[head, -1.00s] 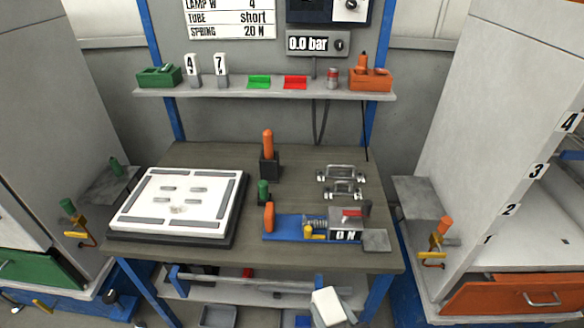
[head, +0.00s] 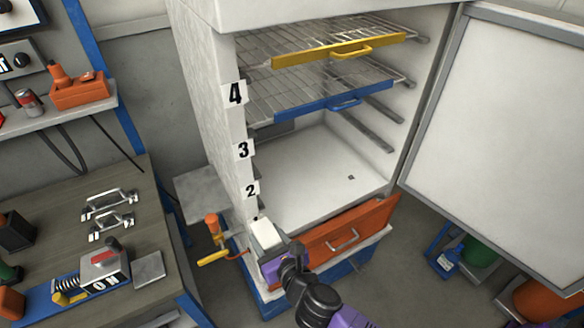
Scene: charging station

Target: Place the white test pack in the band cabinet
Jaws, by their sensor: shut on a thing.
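The white test pack (head: 265,233) is held upright in my gripper (head: 274,248), which reaches up from the bottom of the head view. The fingers are small and partly hidden by the wrist. The pack shows in front of the lower left corner of a tall open cabinet (head: 210,110). The cabinet has a wire rack with a yellow handle (head: 335,52) at the top and one with a blue handle (head: 335,102) below it. Under them is an open space with a bare white floor (head: 325,180). An orange front with a metal handle (head: 345,236) is at the bottom.
The cabinet door (head: 500,130) stands open to the right. Number labels run up the left post. An orange-topped valve with a yellow lever (head: 213,240) is left of the pack. The workbench (head: 85,185) is at left. Green and orange containers stand on the floor at right.

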